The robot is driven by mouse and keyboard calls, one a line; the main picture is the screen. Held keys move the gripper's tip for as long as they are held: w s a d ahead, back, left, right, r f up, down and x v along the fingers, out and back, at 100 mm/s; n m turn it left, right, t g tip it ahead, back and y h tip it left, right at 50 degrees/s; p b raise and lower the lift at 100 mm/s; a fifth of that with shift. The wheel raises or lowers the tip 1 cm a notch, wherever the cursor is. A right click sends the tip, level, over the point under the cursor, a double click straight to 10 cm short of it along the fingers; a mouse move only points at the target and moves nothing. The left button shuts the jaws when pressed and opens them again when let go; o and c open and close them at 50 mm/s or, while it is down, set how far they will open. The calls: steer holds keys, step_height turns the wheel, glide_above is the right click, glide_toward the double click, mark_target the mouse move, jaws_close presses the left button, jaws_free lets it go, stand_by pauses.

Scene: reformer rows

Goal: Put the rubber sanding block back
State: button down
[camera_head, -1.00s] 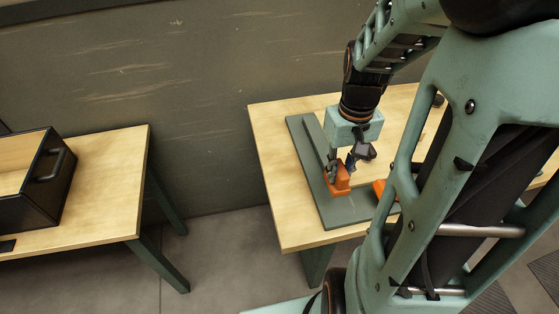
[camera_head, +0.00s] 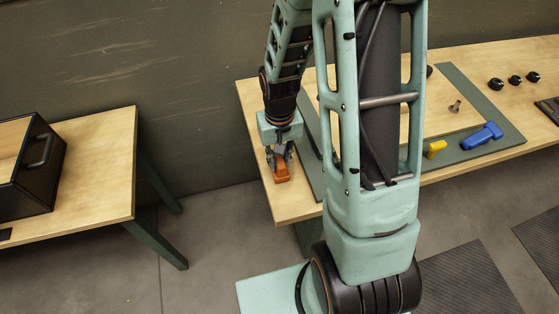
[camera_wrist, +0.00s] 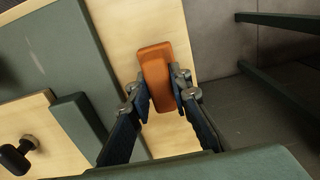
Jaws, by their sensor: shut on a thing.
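The orange block (camera_head: 282,174), which I take as the rubber sanding block, is between the fingers of my gripper (camera_head: 279,160) near the left end of the right-hand wooden table (camera_head: 250,105). My gripper is shut on the block and points down. In the wrist view the orange block (camera_wrist: 155,62) lies between the two dark fingertips (camera_wrist: 163,88), over bare wood to the side of the green board (camera_wrist: 45,45). I cannot tell whether the block touches the tabletop.
The green board (camera_head: 460,85) carries a yellow tool (camera_head: 436,148) and a blue tool (camera_head: 482,136). Several black knobs (camera_head: 496,84) stand farther right. A black open box (camera_head: 40,180) sits on the left table (camera_head: 95,160), across a floor gap. My arm hides the middle of the right table.

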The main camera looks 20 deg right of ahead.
mark_target(279, 159)
steer(key=shift+f, duration=0.35)
steer(key=shift+f, duration=0.1)
steer(key=c, duration=1.8)
jaws_free()
steer(key=shift+o, duration=0.2)
step_height(279, 159, up, 12)
